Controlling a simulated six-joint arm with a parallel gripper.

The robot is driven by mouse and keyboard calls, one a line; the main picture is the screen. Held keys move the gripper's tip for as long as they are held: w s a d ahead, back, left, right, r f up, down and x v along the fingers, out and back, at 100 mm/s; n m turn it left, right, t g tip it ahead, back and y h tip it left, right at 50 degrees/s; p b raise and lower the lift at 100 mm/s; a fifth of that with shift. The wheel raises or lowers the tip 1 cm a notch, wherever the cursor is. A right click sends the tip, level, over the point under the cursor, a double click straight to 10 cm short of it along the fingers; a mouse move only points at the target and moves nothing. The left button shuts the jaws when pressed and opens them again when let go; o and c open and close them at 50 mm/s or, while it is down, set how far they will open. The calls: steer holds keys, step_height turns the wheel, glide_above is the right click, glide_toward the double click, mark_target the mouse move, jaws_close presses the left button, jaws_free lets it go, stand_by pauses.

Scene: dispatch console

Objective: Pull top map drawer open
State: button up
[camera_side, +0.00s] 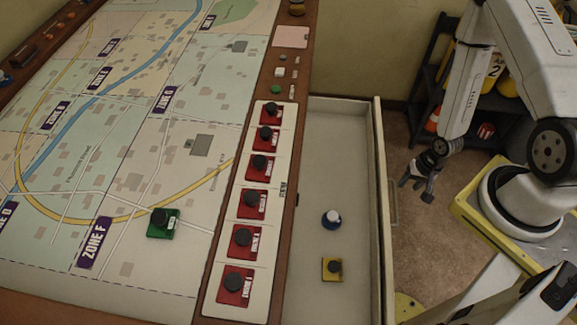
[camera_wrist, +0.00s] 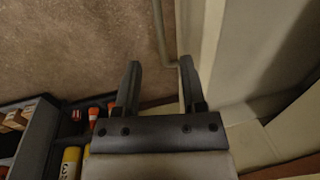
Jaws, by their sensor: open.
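The top map drawer (camera_side: 379,180) stands pulled out from the right side of the map table in the side view. Its inside shows a pale floor. A thin handle (camera_side: 393,203) runs along its outer front face. My gripper (camera_side: 421,183) is open and empty, to the right of the drawer front and apart from the handle in the side view. In the wrist view my gripper (camera_wrist: 160,65) has the handle bar (camera_wrist: 161,28) showing between and beyond its fingertips. The drawer front (camera_wrist: 212,45) is a pale edge right of the fingers there.
The map table (camera_side: 130,150) carries a row of red pieces and a green piece (camera_side: 163,224). A dark shelf (camera_side: 435,90) with yellow and red items stands behind my arm.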

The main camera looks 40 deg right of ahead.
steer(key=shift+w+a+f, duration=0.15)
steer(key=shift+f, duration=1.05)
steer(key=shift+w+a+f, duration=0.2)
steer(key=shift+f, duration=1.05)
steer(key=shift+w+a+f, duration=0.15)
steer(key=shift+f, duration=1.05)
jaws_close()
